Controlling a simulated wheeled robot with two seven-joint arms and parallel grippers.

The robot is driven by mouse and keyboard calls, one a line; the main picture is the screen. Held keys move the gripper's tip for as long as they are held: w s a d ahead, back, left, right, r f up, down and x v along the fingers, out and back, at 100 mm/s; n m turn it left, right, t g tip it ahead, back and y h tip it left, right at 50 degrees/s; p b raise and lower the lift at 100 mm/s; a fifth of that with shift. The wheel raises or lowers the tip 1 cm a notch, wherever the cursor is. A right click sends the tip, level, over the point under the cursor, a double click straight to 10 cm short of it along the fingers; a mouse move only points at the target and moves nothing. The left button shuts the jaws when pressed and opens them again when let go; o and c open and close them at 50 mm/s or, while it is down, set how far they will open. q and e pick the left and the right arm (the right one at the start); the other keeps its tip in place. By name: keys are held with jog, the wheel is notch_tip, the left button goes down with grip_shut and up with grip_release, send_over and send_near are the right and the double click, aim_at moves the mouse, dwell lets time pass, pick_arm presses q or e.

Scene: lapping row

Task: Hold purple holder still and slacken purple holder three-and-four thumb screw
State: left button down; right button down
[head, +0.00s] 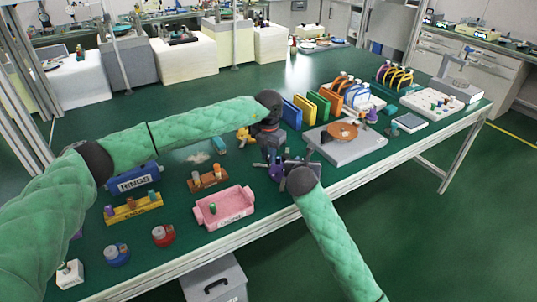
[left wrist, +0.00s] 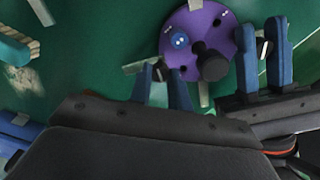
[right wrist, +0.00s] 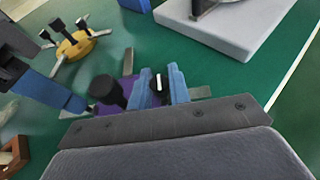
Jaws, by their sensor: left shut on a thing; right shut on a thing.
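The purple holder (left wrist: 222,27) is a round disc with light tabs at its rim and a tall black knob (left wrist: 211,64), on the green table. It shows partly in the head view (head: 276,172), mostly hidden by my grippers. My left gripper (left wrist: 160,84) is shut on a small dark part with a pale mark at the holder's near rim. My right gripper (right wrist: 160,82) is shut on a black thumb screw (right wrist: 158,86) with a white line, at another place on the rim. In the right wrist view the knob stands between the two grippers. The screws' numbers are not readable.
A grey plate with a copper disc (head: 342,131) lies just right of the grippers. A yellow three-armed piece (right wrist: 75,44) is close by. A pink tray (head: 238,218) and a wooden block with pegs (head: 207,180) stand left. Coloured upright panels (head: 305,108) stand behind.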

jog(key=shift+a, duration=0.1)
dwell(0.3)
pick_arm(q)
jog(key=c, duration=1.3)
grip_release()
jog(key=shift+r, duration=0.1)
notch_tip(320, 180, up, 12)
pick_arm(e)
jog(key=c, duration=1.2)
grip_release()
jog(key=shift+c, duration=0.2)
jog(key=shift+s, duration=0.1)
